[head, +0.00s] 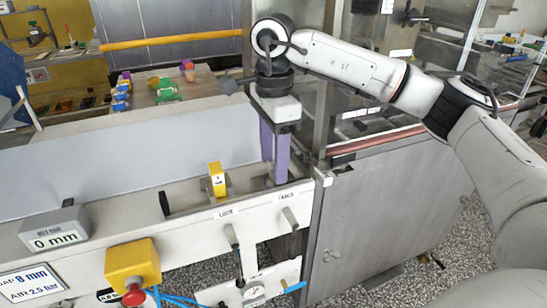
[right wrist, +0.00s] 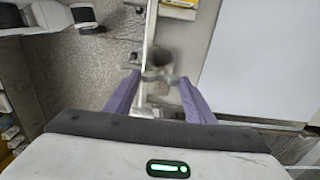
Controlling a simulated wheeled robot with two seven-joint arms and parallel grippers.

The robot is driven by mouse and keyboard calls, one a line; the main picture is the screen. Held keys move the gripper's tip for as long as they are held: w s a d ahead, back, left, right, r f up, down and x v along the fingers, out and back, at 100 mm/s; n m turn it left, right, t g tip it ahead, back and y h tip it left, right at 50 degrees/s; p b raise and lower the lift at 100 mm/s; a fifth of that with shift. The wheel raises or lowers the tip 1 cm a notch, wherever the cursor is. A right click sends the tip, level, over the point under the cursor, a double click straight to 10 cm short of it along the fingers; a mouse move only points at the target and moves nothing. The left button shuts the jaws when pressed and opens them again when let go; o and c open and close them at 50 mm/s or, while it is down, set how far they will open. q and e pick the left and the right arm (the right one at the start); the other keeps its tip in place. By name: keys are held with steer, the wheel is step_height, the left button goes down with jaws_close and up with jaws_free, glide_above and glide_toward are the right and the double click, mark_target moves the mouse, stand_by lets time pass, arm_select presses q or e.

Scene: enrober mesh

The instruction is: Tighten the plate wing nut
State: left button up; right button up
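My right gripper (head: 274,168) points down over the right end of the machine's white rail, its two purple fingers apart. In the right wrist view, the open fingers (right wrist: 158,92) stand on either side of a small grey winged piece (right wrist: 160,77), which looks like the wing nut. I cannot tell whether either finger touches it. In the head view the fingers hide that spot. A yellow block (head: 216,180) sits on the rail to the left of the gripper. My left gripper is not in view.
A grey display (head: 55,232) reads 0 mm. A yellow box with a red button (head: 132,270) is on the machine front. Two grey pegs, one of them (head: 290,217) below the gripper, stick out under small labels. A steel cabinet door (head: 385,215) stands to the right.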

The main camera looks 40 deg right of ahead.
steer(key=shift+c, duration=0.7)
steer(key=shift+m, duration=0.3)
steer(key=m, duration=0.3)
steer(key=shift+p, duration=0.3)
steer(key=m, duration=0.4)
steer(key=shift+p, duration=0.3)
steer(key=m, duration=0.5)
steer(key=shift+p, duration=0.35)
steer(key=shift+m, duration=2)
steer(key=shift+p, duration=0.3)
